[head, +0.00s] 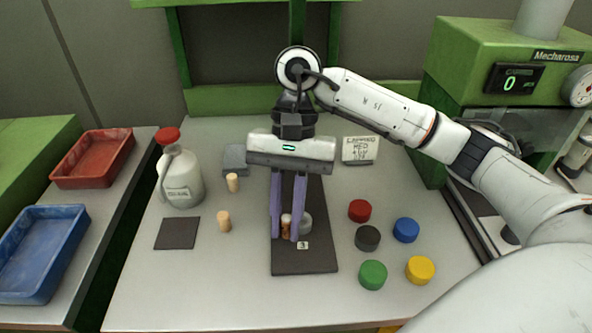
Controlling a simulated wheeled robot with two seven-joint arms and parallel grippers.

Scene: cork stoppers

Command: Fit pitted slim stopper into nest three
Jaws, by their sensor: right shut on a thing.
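My right gripper (285,236) points down over the dark board, its two purple fingers shut on a slim brown stopper (286,226). The stopper is upright between the fingertips and partly hidden by them; whether it is pitted is too small to tell. The dark board (304,264) bears a white label "3" (303,245) near its front. A grey round piece (306,224) behind the label is partly hidden by the right finger. I cannot tell whether the stopper touches the nest. Two pale stoppers, one farther back (232,182) and one nearer (224,221), stand left of the board.
A white jug with a red lid (181,178) and a dark square mat (177,233) are at left. Red (360,211), black (367,238), blue (406,230), green (372,275) and yellow (420,270) caps lie right of the board. A sign (360,149) stands behind.

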